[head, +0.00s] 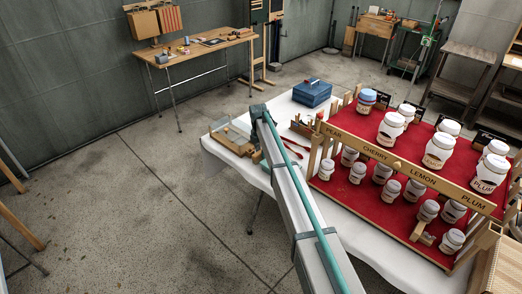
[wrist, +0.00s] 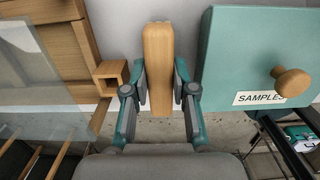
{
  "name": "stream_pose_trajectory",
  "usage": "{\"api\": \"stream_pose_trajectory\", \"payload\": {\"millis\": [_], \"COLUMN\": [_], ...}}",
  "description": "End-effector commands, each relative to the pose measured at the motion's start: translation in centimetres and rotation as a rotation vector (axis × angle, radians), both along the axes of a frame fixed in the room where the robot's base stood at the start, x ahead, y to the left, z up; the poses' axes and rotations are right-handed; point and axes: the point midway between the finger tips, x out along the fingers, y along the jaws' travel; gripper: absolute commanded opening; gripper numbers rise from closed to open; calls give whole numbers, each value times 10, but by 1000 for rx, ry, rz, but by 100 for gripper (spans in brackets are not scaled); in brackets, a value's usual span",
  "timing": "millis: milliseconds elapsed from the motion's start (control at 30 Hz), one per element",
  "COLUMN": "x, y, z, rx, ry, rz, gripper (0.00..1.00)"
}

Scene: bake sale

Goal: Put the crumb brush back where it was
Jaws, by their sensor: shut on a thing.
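My gripper (wrist: 159,84) is shut on a plain wooden bar in the wrist view, which I take to be the handle of the crumb brush (wrist: 158,45). The bar stands upright in the picture, between the two fingers. No bristles show, and I cannot tell whether the brush touches anything beneath. A small hollow square wooden piece (wrist: 98,72) is just left of the fingers, apart from the bar. In the head view my arm covers most of the gripper and the brush cannot be made out.
A teal box (wrist: 235,50) labelled SAMPLES, with a wooden knob, is close on the right. A clear panel (wrist: 30,75) lies left. In the head view, a red tiered jar stand (head: 335,190) fills the table's right; a blue box (head: 312,93) stands at the back.

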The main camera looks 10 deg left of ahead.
Motion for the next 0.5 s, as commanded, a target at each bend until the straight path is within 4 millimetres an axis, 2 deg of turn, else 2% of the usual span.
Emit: {"api": "stream_pose_trajectory", "payload": {"millis": [367, 400, 500], "x": [0, 0, 0], "y": [0, 0, 0], "z": [-5, -5, -5], "rx": [0, 1, 1], "ry": [0, -1, -1], "rz": [0, 0, 0], "gripper": [0, 29, 46]}}
